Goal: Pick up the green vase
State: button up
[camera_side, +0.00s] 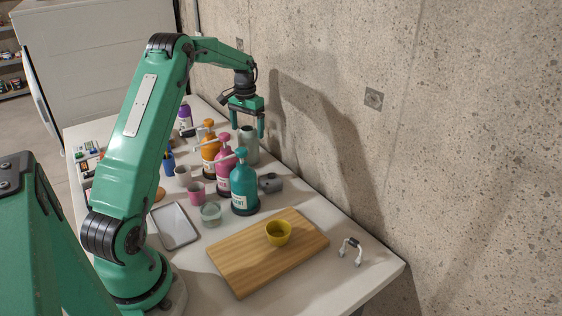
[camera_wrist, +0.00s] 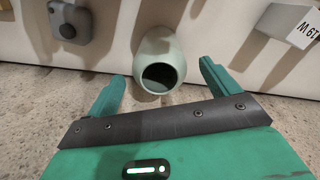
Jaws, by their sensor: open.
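The green vase (camera_wrist: 158,47) is pale grey-green with a round dark mouth, and it shows between my two fingers in the wrist view. In the side view the vase (camera_side: 249,144) stands upright near the wall, behind the teal pump bottle. My gripper (camera_side: 248,125) is open and above the vase, with its fingers pointing down. In the wrist view my gripper (camera_wrist: 160,88) has a wide gap between its green fingers, and nothing is held. How far the fingertips are from the vase's sides is hard to tell.
Teal (camera_side: 244,187), pink (camera_side: 224,165) and orange (camera_side: 209,147) pump bottles stand in a row left of the vase. A small grey device (camera_side: 270,183) lies near the wall. A wooden board (camera_side: 240,270) bears a yellow cup (camera_side: 278,233). The concrete wall (camera_side: 450,110) is close behind.

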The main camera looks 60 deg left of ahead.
aim_at(249, 142)
jog(key=shift+f, duration=0.55)
jog(key=shift+w+f, duration=0.1)
jog(key=shift+f, duration=2.5)
jog(key=shift+r, duration=0.1)
jog(key=c, duration=1.3)
